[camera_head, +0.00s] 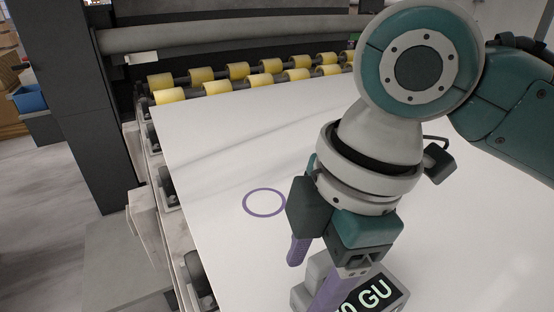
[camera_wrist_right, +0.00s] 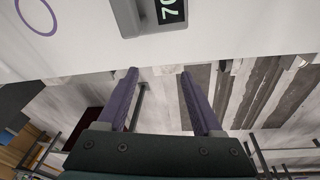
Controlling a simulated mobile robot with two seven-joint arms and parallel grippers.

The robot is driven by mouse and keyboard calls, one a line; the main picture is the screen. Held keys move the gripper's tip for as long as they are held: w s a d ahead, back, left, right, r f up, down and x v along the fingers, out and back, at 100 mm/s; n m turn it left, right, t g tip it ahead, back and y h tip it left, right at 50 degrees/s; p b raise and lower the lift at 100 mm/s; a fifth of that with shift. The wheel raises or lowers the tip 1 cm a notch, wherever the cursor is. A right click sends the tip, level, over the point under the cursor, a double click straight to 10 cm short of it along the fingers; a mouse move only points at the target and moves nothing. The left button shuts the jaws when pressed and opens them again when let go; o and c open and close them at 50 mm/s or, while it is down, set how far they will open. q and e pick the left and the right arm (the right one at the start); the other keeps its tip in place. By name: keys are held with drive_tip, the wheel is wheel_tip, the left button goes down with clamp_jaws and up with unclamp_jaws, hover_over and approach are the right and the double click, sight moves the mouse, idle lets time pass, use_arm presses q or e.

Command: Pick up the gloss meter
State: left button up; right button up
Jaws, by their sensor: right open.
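The gloss meter (camera_head: 377,293) is a grey box with a dark display showing green-white digits and "GU". It sits on the white stone slab at the bottom of the head view, partly covered by my right gripper and cut by the frame edge. In the right wrist view the gloss meter (camera_wrist_right: 150,18) is at the top edge, beyond the fingertips. My right gripper (camera_head: 308,282) has purple fingers spread apart, and in the head view one finger overlaps the meter. In the wrist view the gap of the right gripper (camera_wrist_right: 158,72) is empty. My left gripper is out of view.
The white slab (camera_head: 215,150) carries a purple ring mark (camera_head: 264,202) left of my right gripper. Yellow rollers (camera_head: 238,71) and a dark machine frame stand behind it. The slab's left side is clear. A blue bin (camera_head: 30,98) is far left.

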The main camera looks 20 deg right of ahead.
sight(379, 290)
drive_tip(key=w+d+n+b, duration=0.1)
drive_tip(key=d, duration=0.1)
drive_tip(key=w+d+n+g+h+b, duration=0.1)
drive_tip(key=w+d, duration=0.1)
drive_tip(key=d, duration=0.1)
drive_tip(key=w+d+h+b, duration=0.1)
drive_tip(key=d, duration=0.1)
drive_tip(key=shift+w+d+r+n, duration=0.2)
drive_tip(key=shift+w+d+n, duration=0.1)
drive_tip(key=shift+d+n, duration=0.1)
drive_tip(key=shift+d+f, duration=0.1)
drive_tip(key=shift+d, duration=0.15)
wheel_tip(379, 290, down, 4)
drive_tip(key=shift+f+b, duration=0.1)
drive_tip(key=shift+b, duration=0.4)
wheel_tip(379, 290, down, 5)
drive_tip(key=shift+f+b, duration=0.1)
drive_tip(key=shift+b, duration=0.4)
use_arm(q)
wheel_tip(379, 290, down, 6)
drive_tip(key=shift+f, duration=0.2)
use_arm(e)
drive_tip(key=shift+c, duration=0.2)
drive_tip(key=c, duration=0.8)
clamp_jaws()
